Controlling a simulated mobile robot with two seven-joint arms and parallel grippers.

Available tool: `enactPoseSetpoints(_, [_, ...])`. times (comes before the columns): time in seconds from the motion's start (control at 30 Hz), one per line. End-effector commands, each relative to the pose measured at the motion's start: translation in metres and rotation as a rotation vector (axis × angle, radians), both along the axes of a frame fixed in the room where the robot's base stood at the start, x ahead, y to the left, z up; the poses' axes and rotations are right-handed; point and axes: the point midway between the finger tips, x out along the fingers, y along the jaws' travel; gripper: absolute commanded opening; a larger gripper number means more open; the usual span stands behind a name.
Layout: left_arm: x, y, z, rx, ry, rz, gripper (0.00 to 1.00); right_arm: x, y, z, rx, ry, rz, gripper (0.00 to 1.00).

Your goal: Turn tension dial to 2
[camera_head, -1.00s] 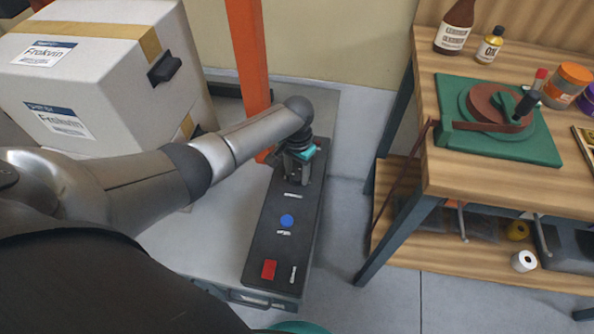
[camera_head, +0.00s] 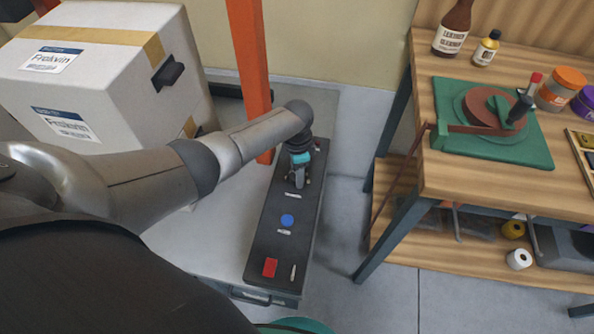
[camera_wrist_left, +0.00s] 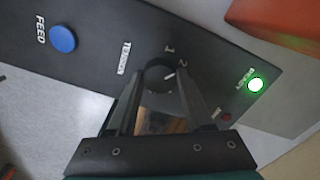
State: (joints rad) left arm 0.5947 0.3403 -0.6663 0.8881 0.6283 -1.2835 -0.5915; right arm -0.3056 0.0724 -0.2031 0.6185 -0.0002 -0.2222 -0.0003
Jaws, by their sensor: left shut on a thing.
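The tension dial (camera_wrist_left: 158,76) is a small round black knob on the dark control panel (camera_wrist_left: 95,40), with a white pointer line. In the left wrist view the line points right and slightly up, towards the printed 2. The label TENSION stands to its left. My left gripper (camera_wrist_left: 160,72) has its two fingers on either side of the knob, shut on it. In the head view my left gripper (camera_head: 298,180) reaches down to the far end of the panel (camera_head: 262,242), hiding the dial there. My right gripper is not in view.
The panel has a blue FEED button (camera_wrist_left: 62,39), a lit green READY lamp (camera_wrist_left: 256,84) and a red button (camera_head: 270,267). An orange post (camera_head: 250,75) stands behind, a white box (camera_head: 100,80) at left. A wooden workbench (camera_head: 470,180) is at right.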

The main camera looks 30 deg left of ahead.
Motion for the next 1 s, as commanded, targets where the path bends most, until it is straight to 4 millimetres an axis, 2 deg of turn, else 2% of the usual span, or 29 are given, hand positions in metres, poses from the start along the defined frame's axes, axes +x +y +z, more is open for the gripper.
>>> enactPoseSetpoints(0.3, [-0.0006,-0.0002,-0.0005,0.0,0.001,-0.076,0.0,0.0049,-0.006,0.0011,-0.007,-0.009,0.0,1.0])
enactPoseSetpoints(0.7, [-0.0006,-0.0002,-0.0006,0.0,0.001,-0.08,0.0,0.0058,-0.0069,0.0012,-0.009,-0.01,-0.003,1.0])
enactPoseSetpoints(0.73, [-0.0006,-0.0002,-0.0006,0.0,0.001,-0.079,0.55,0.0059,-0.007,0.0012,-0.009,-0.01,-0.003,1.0])
enactPoseSetpoints(0.93, [-0.0004,-0.0003,-0.0004,0.0,0.001,-0.079,0.77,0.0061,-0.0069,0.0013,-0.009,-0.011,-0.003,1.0])
enactPoseSetpoints(1.0, [-0.0004,-0.0002,-0.0004,-0.001,0.001,-0.079,0.82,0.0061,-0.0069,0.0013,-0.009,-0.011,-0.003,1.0])
